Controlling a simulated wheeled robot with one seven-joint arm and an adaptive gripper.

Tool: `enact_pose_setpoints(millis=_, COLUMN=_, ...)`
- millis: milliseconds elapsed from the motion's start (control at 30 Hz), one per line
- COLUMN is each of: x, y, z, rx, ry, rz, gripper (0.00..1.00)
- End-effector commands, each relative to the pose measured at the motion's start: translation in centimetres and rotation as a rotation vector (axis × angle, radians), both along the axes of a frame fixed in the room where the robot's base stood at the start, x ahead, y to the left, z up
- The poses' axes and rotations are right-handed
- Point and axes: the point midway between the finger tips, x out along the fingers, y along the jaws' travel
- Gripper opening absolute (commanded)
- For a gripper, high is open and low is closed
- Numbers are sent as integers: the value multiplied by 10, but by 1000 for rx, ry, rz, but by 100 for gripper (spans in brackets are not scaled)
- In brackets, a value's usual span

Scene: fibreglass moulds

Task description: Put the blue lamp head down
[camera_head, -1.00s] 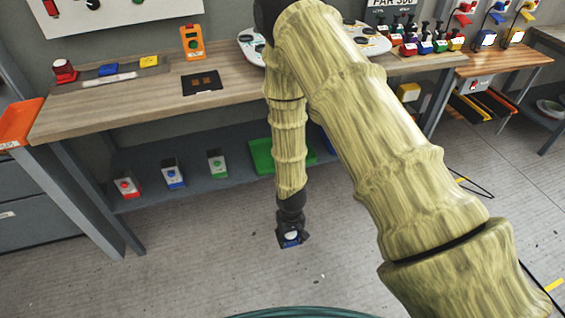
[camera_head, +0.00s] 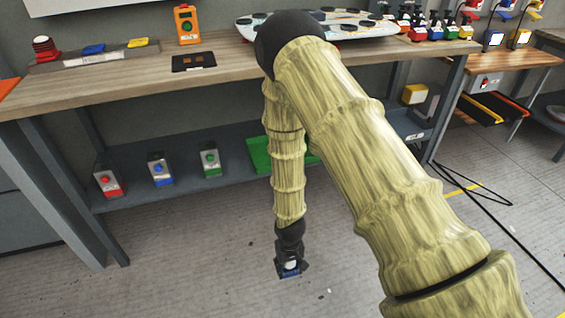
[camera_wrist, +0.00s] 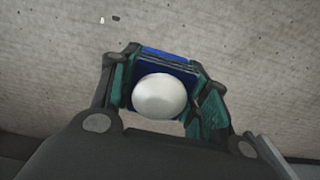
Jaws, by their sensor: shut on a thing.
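The blue lamp head (camera_wrist: 160,90) has a square blue body with a round white dome facing the wrist camera. My gripper (camera_wrist: 168,95) is shut on it, with a dark green finger on either side. In the head view the lamp head (camera_head: 290,267) shows small and partly hidden at the end of my gripper (camera_head: 289,262). It is held over the bare grey floor, in front of the bench. Its exact height above the floor is hard to tell.
A wooden workbench (camera_head: 110,92) stands ahead. Its lower shelf (camera_head: 135,195) bears boxes with red, blue and green buttons, and a green tray (camera_head: 259,155). Lamps stand on a second bench (camera_head: 500,58) at the right. Open floor lies in front; black cables (camera_head: 490,210) lie at the right.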

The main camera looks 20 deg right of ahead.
Motion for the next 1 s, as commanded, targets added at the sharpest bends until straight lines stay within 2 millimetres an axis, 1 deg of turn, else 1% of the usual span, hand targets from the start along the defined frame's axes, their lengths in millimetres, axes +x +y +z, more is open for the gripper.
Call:
enact_pose_setpoints(millis=33, x=1, y=1, z=-21, rx=0, ry=0, rz=1, gripper=8)
enact_pose_setpoints(millis=400, x=8, y=13, z=-87, rx=0, ry=0, rz=-5, gripper=8)
enact_pose_setpoints(millis=600, x=15, y=21, z=-97, rx=1, ry=-1, rz=-10, gripper=8)
enact_pose_setpoints(millis=1000, x=25, y=28, z=-103, rx=0, ry=0, rz=-22, gripper=8)
